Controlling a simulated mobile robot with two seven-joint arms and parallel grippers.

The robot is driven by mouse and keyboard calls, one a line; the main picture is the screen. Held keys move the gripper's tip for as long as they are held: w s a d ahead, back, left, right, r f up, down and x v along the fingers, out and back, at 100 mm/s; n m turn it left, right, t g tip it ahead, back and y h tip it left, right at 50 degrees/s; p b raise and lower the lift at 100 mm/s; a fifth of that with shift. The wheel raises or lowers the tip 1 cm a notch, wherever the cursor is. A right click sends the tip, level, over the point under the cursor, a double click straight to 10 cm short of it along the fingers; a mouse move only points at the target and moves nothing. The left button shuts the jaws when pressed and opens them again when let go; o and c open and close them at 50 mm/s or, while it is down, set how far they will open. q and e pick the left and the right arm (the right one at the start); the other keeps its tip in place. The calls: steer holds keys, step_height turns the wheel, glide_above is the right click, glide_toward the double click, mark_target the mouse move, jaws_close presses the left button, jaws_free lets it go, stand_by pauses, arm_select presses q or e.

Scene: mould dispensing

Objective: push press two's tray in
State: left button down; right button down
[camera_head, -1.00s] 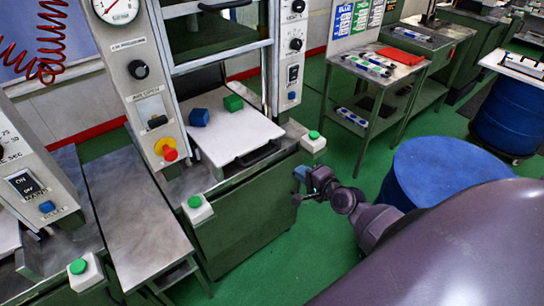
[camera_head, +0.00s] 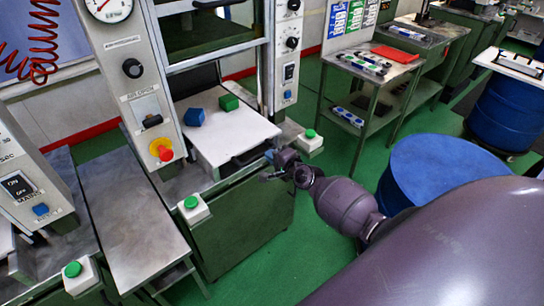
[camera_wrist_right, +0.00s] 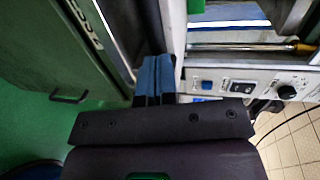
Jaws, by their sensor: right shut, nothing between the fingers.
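Press two's tray (camera_head: 225,143) is a flat white plate that sticks out of the front of the press, with a dark handle (camera_head: 252,156) on its front edge. A blue block (camera_head: 194,117) and a green block (camera_head: 229,102) sit on it. My right gripper (camera_head: 270,156) is at the tray's front right corner, close to the handle; I cannot tell whether it touches. Its blue fingers (camera_wrist_right: 156,76) are together and empty in the right wrist view. The arm partly hides the press front. My left gripper is not in view.
Buttons on white boxes flank the tray: one at left (camera_head: 193,207), one at right (camera_head: 310,140), close to my right gripper. A blue drum (camera_head: 440,170) stands at right beside my arm. A side table (camera_head: 370,72) stands behind. Green floor is open between press and drum.

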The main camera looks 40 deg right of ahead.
mark_target(256, 143)
steer(key=b+x, duration=0.1)
steer(key=x, duration=0.1)
steer(key=r+b+x, duration=0.1)
steer(key=x, duration=0.2)
steer(key=b+x, duration=0.1)
steer(key=x, duration=0.2)
steer(key=shift+w+r, duration=0.2)
steer(key=shift+w, duration=0.25)
steer(key=shift+r, duration=0.35)
